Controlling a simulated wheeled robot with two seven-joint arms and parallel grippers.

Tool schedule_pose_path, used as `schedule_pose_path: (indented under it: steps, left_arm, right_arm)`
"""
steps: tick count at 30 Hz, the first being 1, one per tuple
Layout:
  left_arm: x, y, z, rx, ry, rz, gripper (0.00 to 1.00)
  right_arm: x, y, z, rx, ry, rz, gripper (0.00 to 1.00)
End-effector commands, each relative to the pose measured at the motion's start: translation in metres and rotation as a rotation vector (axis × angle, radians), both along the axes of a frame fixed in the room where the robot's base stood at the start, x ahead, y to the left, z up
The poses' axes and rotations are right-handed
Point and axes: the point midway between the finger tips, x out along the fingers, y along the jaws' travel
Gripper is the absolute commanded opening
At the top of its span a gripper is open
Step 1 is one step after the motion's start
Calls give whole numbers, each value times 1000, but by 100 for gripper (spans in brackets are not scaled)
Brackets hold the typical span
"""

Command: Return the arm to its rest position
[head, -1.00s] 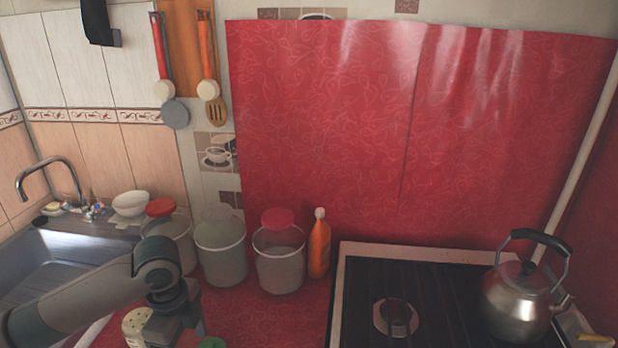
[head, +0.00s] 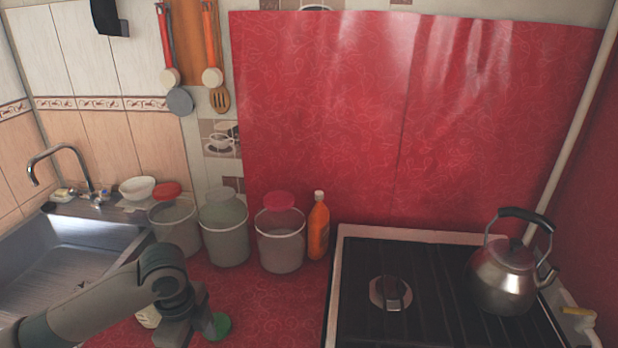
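My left arm comes in from the lower left. My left gripper (head: 183,325) points down over the red counter, and its fingertips are hidden or cut off by the bottom edge, so I cannot tell whether it is open or holds anything. A green round thing (head: 218,326) lies on the counter just right of the gripper. A cream-coloured thing (head: 148,317) shows partly behind the arm on the left. My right arm and gripper are not in view.
Several lidded buckets (head: 225,235) and an orange bottle (head: 318,228) line the back wall. A stove (head: 430,285) with a kettle (head: 504,272) stands on the right. A sink (head: 65,270) is on the left.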

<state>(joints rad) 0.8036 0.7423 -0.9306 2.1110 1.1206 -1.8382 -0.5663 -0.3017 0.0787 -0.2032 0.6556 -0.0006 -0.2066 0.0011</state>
Motion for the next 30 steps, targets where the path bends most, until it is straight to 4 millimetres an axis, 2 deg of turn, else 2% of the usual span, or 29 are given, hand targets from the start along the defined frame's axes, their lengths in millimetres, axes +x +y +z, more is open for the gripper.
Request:
schedule_pose_path:
  steps: [11, 21, 26, 30]
  left_arm:
    - [-20, -42, -34, -103, -35, 87, 81]
    - [-58, -93, -77, -277, -79, 348, 81]
    - [-78, -102, -93, -343, -92, 517, 81]
    - [-97, -101, -107, -381, -100, 683, 81]
  right_arm:
    - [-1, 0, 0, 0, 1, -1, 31]
    - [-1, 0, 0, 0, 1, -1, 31]
    - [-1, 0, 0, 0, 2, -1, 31]
    - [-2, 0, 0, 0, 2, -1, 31]
